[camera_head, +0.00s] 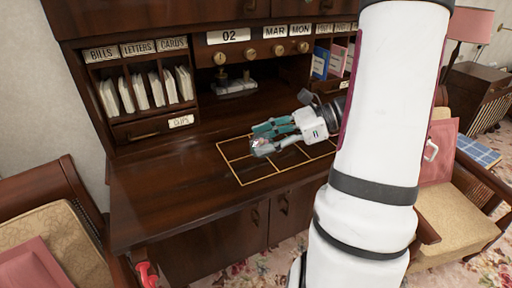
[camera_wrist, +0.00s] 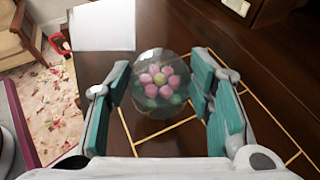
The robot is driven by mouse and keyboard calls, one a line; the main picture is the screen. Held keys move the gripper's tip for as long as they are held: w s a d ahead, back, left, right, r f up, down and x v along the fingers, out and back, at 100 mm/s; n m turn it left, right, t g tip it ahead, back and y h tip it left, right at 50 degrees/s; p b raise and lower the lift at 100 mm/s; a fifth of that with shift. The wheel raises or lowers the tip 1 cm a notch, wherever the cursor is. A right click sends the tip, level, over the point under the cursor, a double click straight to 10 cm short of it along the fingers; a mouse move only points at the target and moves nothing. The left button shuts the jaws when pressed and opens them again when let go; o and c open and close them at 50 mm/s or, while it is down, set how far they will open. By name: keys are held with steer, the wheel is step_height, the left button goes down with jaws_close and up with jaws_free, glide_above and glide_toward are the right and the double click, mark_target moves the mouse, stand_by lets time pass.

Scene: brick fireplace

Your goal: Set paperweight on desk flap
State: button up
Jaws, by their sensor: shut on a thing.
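The paperweight (camera_wrist: 158,82) is a clear glass dome with pink flowers and a yellow centre inside. In the head view it shows as a small glassy shape (camera_head: 262,146) at the fingertips. My gripper (camera_head: 268,138) has its teal-padded fingers shut on it; in the wrist view the fingers (camera_wrist: 160,95) flank it on both sides. The desk flap (camera_head: 180,185) is dark wood with a gold-lined grid, and the paperweight is over the grid's left part. I cannot tell whether its underside touches the wood.
Pigeonholes with envelopes (camera_head: 145,90) and an inkstand (camera_head: 235,87) stand at the flap's back. Chairs flank the desk at left (camera_head: 60,215) and right (camera_head: 450,195). A pale sheet-like rectangle (camera_wrist: 103,26) shows in the wrist view. The flap's left part is clear.

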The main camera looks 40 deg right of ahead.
steer(key=shift+w+a+f, duration=0.1)
steer(key=shift+w+a, duration=0.05)
steer(key=shift+w, duration=0.6)
steer(key=shift+w+a+f, duration=0.1)
steer(key=shift+w+a, duration=0.05)
steer(key=shift+w, duration=0.55)
steer(key=shift+w+f, duration=0.15)
steer(key=shift+f, duration=1.55)
steer(key=o, duration=1.4)
steer(key=shift+f, duration=0.15)
